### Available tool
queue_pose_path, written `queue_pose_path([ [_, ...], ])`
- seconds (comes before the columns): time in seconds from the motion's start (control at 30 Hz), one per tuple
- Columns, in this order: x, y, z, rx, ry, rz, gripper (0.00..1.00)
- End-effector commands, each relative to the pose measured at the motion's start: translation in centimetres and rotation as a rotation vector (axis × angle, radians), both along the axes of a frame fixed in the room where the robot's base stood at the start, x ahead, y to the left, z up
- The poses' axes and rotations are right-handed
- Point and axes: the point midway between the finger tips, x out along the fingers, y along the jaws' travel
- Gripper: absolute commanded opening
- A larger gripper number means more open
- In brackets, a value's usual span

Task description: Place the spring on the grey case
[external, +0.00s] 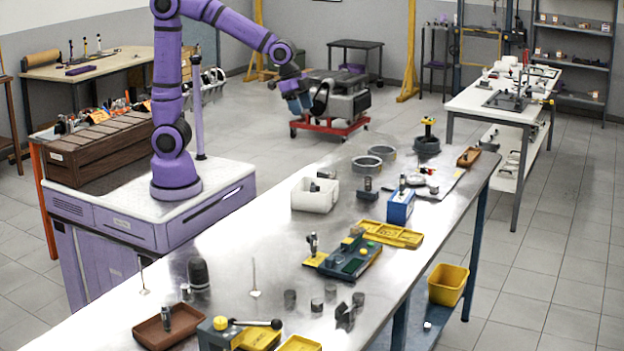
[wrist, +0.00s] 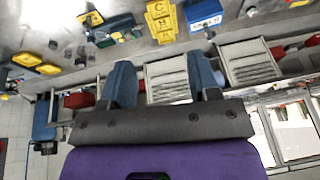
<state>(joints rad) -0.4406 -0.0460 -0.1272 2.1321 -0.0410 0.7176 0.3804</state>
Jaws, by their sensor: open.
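My gripper (external: 297,104) is high beyond the far side of the metal workbench, in front of the engine on the red stand. In the wrist view my gripper (wrist: 162,82) shows two blue fingers spread wide with nothing between them. I cannot pick out the spring with certainty. Several small dark grey cylinders (external: 290,299) stand on the near part of the bench, and a dark upright part (external: 367,188) stands beside the white bin; they are too small to tell. Grey slatted boxes (wrist: 170,78) show behind the fingers in the wrist view; I cannot tell whether one is the grey case.
The metal workbench (external: 235,245) carries a white bin (external: 314,196), a blue box (external: 400,208), a yellow tray (external: 391,234), a green-and-blue fixture (external: 348,258), grey rings (external: 367,164) and a brown tray (external: 170,327). A yellow bin (external: 448,284) sits below the bench. Bare bench lies left of the white bin.

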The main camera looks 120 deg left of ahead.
Motion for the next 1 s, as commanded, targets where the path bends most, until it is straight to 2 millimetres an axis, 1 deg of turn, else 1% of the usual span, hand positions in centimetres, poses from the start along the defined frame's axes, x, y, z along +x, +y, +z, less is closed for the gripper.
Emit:
queue_pose_path([
  [0.03,-1.5,-1.7,1.1,0.004,-0.013,-0.004,0.56],
  [0.1,-3.6,-3.6,2.2,0.004,-0.024,-0.002,0.56],
  [0.27,-8.6,-7.3,3.9,-0.003,-0.052,0.003,0.56],
  [0.3,-9.9,-8.1,4.2,-0.007,-0.06,0.005,0.56],
  [0.43,-14.2,-10.4,4.7,-0.023,-0.085,0.008,0.56],
  [0.5,-16.5,-11.3,4.7,-0.036,-0.098,0.01,0.56],
  [0.6,-19.5,-12.4,4.4,-0.056,-0.114,0.014,0.56],
  [0.7,-21.7,-13.0,4.0,-0.074,-0.125,0.015,0.56],
  [0.8,-23.1,-13.4,3.6,-0.086,-0.133,0.016,0.56],
  [0.9,-23.8,-13.5,3.4,-0.093,-0.134,0.017,0.56],
  [1.0,-24.0,-13.5,3.3,-0.095,-0.135,0.018,0.56],
])
